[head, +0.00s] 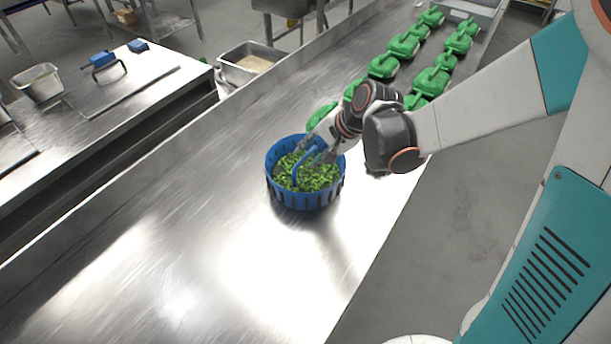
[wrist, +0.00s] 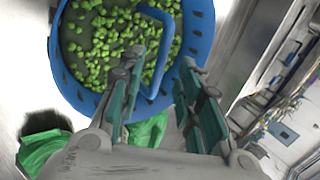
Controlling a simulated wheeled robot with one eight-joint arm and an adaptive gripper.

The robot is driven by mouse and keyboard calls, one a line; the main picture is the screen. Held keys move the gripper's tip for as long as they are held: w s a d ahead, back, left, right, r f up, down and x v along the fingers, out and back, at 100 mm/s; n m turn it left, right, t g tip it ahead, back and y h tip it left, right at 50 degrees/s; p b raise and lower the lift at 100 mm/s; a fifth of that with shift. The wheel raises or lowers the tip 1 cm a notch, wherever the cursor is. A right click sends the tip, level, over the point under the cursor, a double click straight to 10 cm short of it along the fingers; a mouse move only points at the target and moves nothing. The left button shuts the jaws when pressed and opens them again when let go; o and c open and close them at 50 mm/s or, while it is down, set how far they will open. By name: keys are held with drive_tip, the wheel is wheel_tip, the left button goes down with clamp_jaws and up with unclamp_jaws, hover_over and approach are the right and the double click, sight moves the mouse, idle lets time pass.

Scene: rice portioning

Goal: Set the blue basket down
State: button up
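The blue basket (head: 306,200) is upright at the middle of the steel counter and appears to rest on it. It holds chopped green vegetables (head: 312,178). My gripper (head: 318,152) is over the basket's right side, by its raised blue handle (head: 297,166). In the wrist view my gripper (wrist: 165,72) has its two fingers spread apart, with a clear gap between them. The handle (wrist: 170,50) lies at the fingertips, not clamped. The basket (wrist: 205,25) fills the upper left there. Any contact between a finger and the handle is unclear.
Several green-covered items (head: 383,66) line the far part of the steel counter (head: 170,250). The near and left counter is clear. A metal bin of pale grain (head: 252,63) stands beyond its left edge. A side bench (head: 120,90) is farther left.

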sight(306, 155)
drive_tip(key=b+x, duration=0.1)
drive_tip(key=x, duration=0.3)
drive_tip(key=shift+s, duration=0.1)
drive_tip(key=shift+c, duration=0.4)
clamp_jaws()
drive_tip(key=shift+r, duration=0.1)
